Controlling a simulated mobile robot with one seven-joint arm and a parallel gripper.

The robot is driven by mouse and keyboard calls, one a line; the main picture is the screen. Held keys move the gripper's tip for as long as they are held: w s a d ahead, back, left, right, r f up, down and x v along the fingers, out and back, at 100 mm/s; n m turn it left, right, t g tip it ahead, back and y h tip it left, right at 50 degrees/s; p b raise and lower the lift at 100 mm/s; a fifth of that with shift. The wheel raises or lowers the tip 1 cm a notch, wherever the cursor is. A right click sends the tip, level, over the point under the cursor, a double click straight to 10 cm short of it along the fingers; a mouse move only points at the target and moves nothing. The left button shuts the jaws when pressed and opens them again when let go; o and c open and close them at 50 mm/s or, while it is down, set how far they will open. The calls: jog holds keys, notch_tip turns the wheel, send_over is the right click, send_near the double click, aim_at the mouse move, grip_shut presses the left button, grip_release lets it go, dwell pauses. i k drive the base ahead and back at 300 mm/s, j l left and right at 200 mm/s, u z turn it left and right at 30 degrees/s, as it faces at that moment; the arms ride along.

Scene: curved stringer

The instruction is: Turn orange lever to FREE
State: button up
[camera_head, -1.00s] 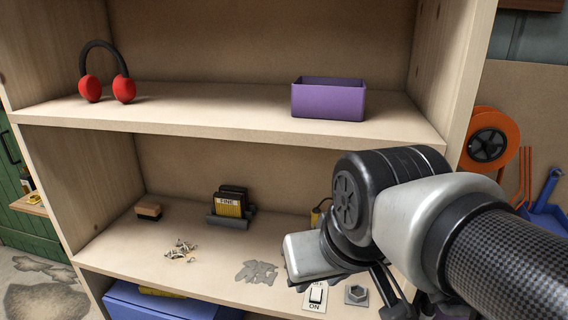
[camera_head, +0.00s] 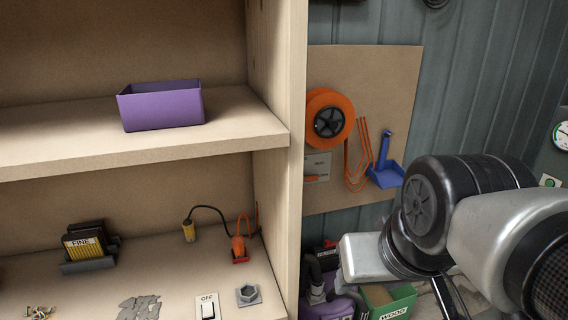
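A small orange lever (camera_head: 312,178) lies nearly level on a grey plate (camera_head: 318,163) at the left edge of the brown wall board. The plate's lettering is too small to read. An orange reel (camera_head: 328,118) with a black hub hangs just above it, with an orange strap beside it. My gripper (camera_head: 450,298) is at the lower right, below and to the right of the lever and well apart from it. My arm's wrist hides most of it, so its opening does not show.
The wooden shelf's side post (camera_head: 290,150) stands just left of the plate. A blue dustpan (camera_head: 386,172) hangs to its right. A green bin (camera_head: 388,300) and purple container (camera_head: 328,308) stand below. A purple box (camera_head: 160,106) is on the upper shelf; a switch (camera_head: 208,308) is lower.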

aim_at(306, 179)
jog(key=i+l+z, duration=0.4)
jog(key=i+l, duration=0.45)
jog(key=l, duration=0.1)
